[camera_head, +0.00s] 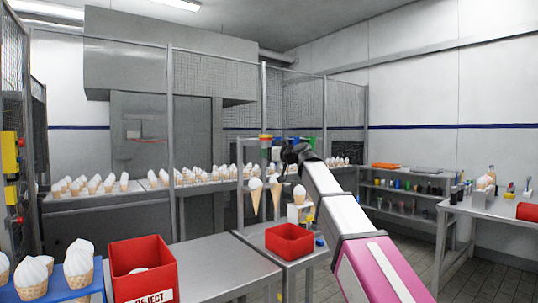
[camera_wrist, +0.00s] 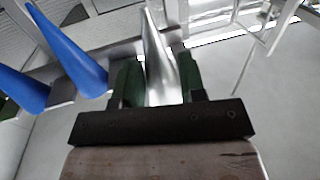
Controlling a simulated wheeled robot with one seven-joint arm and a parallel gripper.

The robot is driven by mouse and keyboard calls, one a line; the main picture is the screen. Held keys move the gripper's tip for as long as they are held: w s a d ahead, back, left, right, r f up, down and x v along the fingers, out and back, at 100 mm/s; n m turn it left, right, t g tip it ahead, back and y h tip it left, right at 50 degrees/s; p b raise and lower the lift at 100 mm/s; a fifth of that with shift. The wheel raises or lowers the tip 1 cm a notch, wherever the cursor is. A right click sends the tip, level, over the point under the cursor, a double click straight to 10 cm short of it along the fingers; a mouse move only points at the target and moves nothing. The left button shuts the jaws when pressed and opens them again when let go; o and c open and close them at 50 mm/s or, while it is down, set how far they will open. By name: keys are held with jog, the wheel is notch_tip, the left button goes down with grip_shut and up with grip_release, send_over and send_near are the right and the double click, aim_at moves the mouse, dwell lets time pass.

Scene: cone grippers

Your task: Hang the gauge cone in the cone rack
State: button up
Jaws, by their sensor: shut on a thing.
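My gripper (camera_wrist: 155,90) has green fingers, which close on the sides of a shiny silver cone, the gauge cone (camera_wrist: 160,55), in the wrist view. Its narrow end points to the top of that picture. Two blue cones (camera_wrist: 68,45) lie to its left, beside a grey bar (camera_wrist: 125,50) that passes behind the silver cone. In the head view my dark gripper (camera_head: 300,152) is at the end of my arm, near the central station; the silver cone cannot be made out there. I cannot tell for sure which thing is the cone rack.
Cones hang at the central station (camera_head: 254,196), with a red bin (camera_head: 290,242) below. A red reject bin (camera_head: 140,268) stands front left. A right-hand table (camera_head: 500,208) holds small items. Mesh fencing and posts (camera_head: 170,130) stand behind. Floor shows at right.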

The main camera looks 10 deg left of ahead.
jog(key=shift+w+a, duration=0.3)
dwell(0.4)
jog(key=shift+w+x, duration=0.2)
jog(key=shift+x, duration=1.1)
jog(key=shift+w, duration=0.15)
jog(key=shift+w+x, duration=0.3)
jog(key=shift+x, duration=1.45)
jog(key=shift+d+f, duration=0.1)
jog(key=shift+f, duration=0.5)
dwell(1.2)
jog(key=o, duration=1.2)
jog(key=shift+o, duration=0.2)
jog(key=shift+s+d, duration=0.1)
